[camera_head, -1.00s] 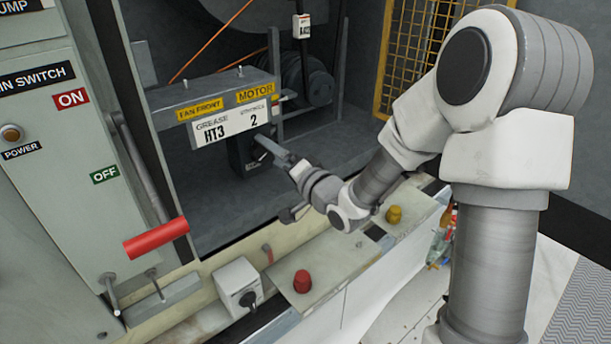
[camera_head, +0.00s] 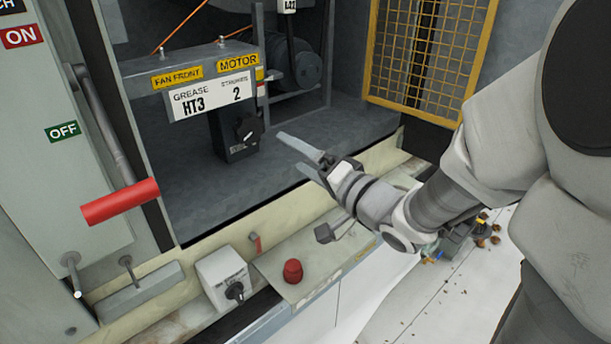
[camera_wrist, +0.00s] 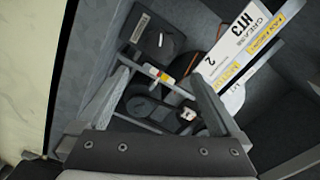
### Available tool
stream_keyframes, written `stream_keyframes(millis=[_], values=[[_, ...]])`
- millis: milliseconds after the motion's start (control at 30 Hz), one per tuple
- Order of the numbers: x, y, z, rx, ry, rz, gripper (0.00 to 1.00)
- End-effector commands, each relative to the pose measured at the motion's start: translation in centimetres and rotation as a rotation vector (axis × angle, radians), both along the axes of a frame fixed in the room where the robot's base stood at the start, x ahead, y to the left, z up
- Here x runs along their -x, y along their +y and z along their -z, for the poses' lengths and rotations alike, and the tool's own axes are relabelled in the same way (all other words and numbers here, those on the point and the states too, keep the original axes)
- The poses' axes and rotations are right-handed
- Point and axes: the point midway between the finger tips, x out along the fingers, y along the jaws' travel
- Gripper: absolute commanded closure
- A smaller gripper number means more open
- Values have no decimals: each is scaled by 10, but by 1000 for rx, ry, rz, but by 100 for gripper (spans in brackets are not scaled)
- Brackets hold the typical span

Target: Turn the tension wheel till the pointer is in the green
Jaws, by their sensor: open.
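My gripper (camera_head: 288,152) is open and empty. It is in front of and to the right of a black box (camera_head: 226,143) under the HT3 grease sign, apart from it. The box carries a dark round knob (camera_head: 247,130) with a light mark. In the wrist view the knob (camera_wrist: 158,41) shows beyond the left fingertip, and my two fingers (camera_wrist: 160,73) have nothing between them. I cannot tell for sure which part is the tension wheel. A small post with red and yellow marks (camera_head: 260,84) stands by the MOTOR label. No pointer or green zone can be made out.
A red lever handle (camera_head: 120,201) sticks out at the left. A grey switch box (camera_head: 222,279) and a red button (camera_head: 292,271) are on the front ledge. A yellow mesh guard (camera_head: 428,50) stands at the back right. The bay floor (camera_head: 190,200) is clear in front of the box.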

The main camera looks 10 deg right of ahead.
Motion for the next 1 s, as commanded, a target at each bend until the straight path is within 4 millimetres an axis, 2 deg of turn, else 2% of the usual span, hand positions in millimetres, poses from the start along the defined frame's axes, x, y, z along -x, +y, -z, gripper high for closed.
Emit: stream_keyframes(millis=[33,300,633,867,1000], values=[[3,-2,5,3,-6,1,0],[13,-8,3,3,-2,2,0],[17,-9,-1,5,-1,1,0],[16,-10,-2,15,-7,6,0],[2,-26,-15,130,-56,76,0]])
